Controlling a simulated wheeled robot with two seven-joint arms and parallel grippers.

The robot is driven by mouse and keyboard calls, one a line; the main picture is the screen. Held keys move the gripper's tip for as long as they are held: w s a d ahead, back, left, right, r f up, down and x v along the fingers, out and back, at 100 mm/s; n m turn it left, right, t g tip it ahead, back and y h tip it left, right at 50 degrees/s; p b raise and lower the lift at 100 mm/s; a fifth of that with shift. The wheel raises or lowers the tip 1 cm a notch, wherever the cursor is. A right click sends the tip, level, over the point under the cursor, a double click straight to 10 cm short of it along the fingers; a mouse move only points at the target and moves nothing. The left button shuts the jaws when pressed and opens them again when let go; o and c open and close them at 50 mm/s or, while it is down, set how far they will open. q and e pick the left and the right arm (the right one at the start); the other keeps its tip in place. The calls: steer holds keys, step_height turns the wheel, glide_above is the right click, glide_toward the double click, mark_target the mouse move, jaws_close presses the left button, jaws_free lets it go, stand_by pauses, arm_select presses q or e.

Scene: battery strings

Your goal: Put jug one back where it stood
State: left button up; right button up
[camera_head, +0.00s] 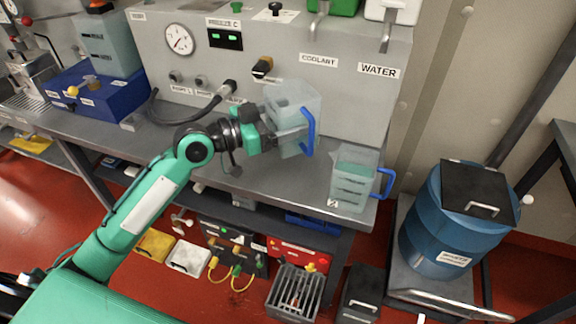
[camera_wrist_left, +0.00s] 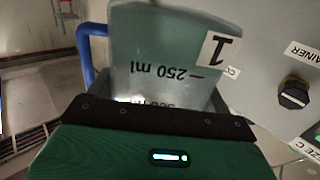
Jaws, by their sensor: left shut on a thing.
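Jug one (camera_head: 297,105) is a clear square jug with a blue handle, held above the grey bench in the head view. In the left wrist view the jug (camera_wrist_left: 170,65) shows a "1" label and a "250 ml" mark, upside down in that picture. My left gripper (camera_head: 277,134) is shut on jug one, reaching it from the left. In the left wrist view, the dark edge of my left gripper (camera_wrist_left: 155,115) lies across the jug's near side and hides part of it. My right gripper is not in view.
Jug two (camera_head: 353,178), with a blue handle and pale green contents, stands at the bench's right end. A grey panel (camera_head: 340,90) with COOLANT and WATER labels rises behind. A black hose (camera_head: 190,118) lies left on the bench (camera_head: 255,178). A blue drum (camera_head: 440,230) stands right.

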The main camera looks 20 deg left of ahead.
arm_select(q)
step_height(320, 180, down, 13)
steer(key=shift+r+b, duration=0.15)
steer(key=shift+b, duration=0.45)
steer(key=shift+f, duration=0.4)
steer(key=o, duration=1.2)
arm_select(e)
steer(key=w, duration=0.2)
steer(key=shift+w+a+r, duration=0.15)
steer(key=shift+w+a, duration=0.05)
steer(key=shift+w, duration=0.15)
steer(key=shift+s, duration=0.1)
